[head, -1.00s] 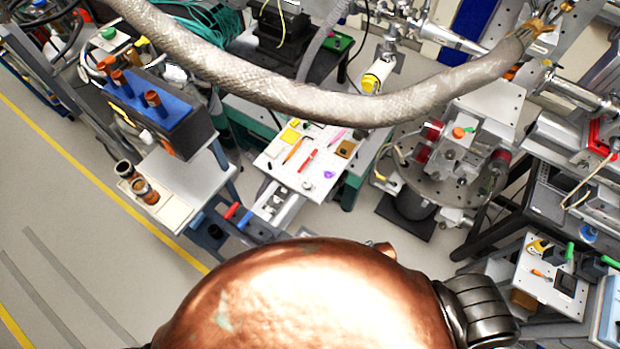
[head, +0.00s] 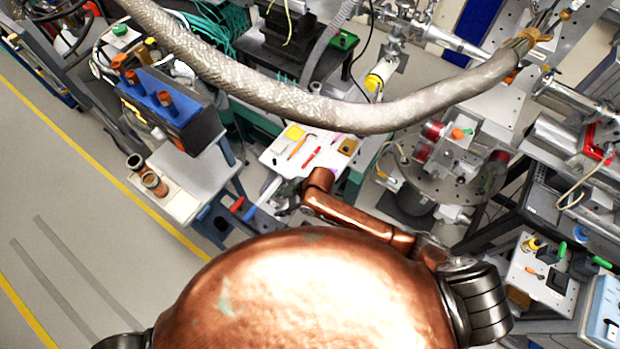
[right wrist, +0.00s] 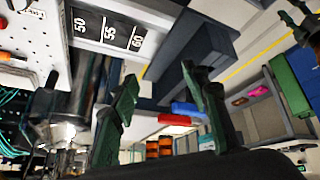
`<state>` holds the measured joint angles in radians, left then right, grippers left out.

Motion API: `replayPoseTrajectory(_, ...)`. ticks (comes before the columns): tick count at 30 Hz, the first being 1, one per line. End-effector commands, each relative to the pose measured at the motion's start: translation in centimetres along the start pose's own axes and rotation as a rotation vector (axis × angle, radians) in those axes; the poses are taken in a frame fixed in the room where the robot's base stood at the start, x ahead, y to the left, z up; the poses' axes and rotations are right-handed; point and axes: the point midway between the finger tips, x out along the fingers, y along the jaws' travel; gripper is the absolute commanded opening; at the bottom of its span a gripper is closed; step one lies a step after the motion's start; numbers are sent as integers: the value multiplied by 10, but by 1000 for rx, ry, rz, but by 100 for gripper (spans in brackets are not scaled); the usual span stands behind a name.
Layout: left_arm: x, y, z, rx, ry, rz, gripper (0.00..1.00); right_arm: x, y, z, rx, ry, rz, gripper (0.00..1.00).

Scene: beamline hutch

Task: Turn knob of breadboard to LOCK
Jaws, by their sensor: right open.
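A white board (head: 330,146) with small coloured items on it, probably the breadboard, lies on a stand in the middle of the head view. A white perforated surface (right wrist: 35,28) fills the upper left of the right wrist view. I cannot make out the knob or a LOCK mark for sure. My right gripper (head: 284,206) is just in front of the board's near edge, partly hidden by my arm. In the right wrist view its two dark fingers (right wrist: 167,100) stand wide apart with nothing between them. My left gripper is not in view.
Red and blue handles (head: 237,204) stick out left of my right gripper. A scale strip with numbers (right wrist: 108,32) is close in the right wrist view. A thick braided hose (head: 300,105) hangs across the head view. Open floor (head: 110,210) lies at the left.

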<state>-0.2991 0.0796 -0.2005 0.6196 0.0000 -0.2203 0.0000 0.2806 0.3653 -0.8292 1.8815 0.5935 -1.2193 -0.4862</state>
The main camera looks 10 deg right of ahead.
Motion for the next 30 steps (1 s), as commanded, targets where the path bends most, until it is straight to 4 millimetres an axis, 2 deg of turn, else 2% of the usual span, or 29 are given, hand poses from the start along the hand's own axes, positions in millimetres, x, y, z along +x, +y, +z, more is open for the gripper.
replayPoseTrajectory(1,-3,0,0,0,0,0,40,0,5,-13,-123,-20,-30,42)
replayPoseTrajectory(2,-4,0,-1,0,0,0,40,2,4,-17,-188,-32,-54,42)
replayPoseTrajectory(5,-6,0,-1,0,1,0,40,3,6,-20,-388,-86,-128,42)
replayPoseTrajectory(8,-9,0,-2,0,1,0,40,-3,17,-8,-559,-159,-197,42)
replayPoseTrajectory(12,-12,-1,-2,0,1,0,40,-25,49,25,-732,-279,-277,42)
replayPoseTrajectory(18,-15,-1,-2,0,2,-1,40,-65,97,63,-846,-407,-343,42)
replayPoseTrajectory(22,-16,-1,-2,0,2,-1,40,-79,112,75,-869,-445,-362,42)
replayPoseTrajectory(26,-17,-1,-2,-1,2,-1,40,-76,114,83,-874,-454,-370,42)
replayPoseTrajectory(30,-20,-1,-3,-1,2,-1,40,-59,111,93,-874,-454,-369,42)
